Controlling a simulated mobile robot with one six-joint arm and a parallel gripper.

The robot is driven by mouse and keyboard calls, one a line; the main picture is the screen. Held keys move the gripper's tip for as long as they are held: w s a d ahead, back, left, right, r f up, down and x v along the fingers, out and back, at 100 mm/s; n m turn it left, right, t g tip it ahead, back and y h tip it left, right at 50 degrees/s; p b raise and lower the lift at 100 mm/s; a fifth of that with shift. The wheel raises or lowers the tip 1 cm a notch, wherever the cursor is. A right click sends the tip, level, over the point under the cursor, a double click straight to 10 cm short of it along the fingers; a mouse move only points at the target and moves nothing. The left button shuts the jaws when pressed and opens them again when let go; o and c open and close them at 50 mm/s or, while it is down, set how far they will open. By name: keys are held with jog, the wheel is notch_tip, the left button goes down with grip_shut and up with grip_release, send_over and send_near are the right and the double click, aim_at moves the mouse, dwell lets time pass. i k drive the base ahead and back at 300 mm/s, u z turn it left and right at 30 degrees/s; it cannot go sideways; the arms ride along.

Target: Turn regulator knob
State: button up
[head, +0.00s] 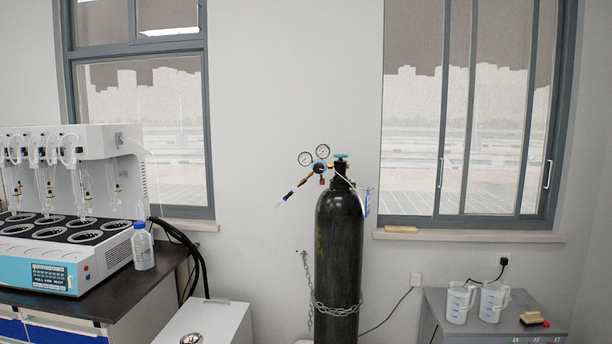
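A tall black gas cylinder (338,250) stands upright against the wall, near the middle of the head view. At its top is a brass regulator (320,167) with two round gauges (305,158) and (322,151). A blue-topped valve (340,157) sits on the cylinder neck. A small red part shows under the regulator. Which part is the regulator knob is too small to tell for sure. My gripper is not in view.
A chain (336,309) wraps the cylinder. A white box (215,325) stands low in front. At right, a grey cabinet (450,330) bears two clear jugs (458,303).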

aim_at(319, 167)
jog(key=u, duration=0.45)
jog(key=i, duration=1.95)
jog(key=u, duration=0.3)
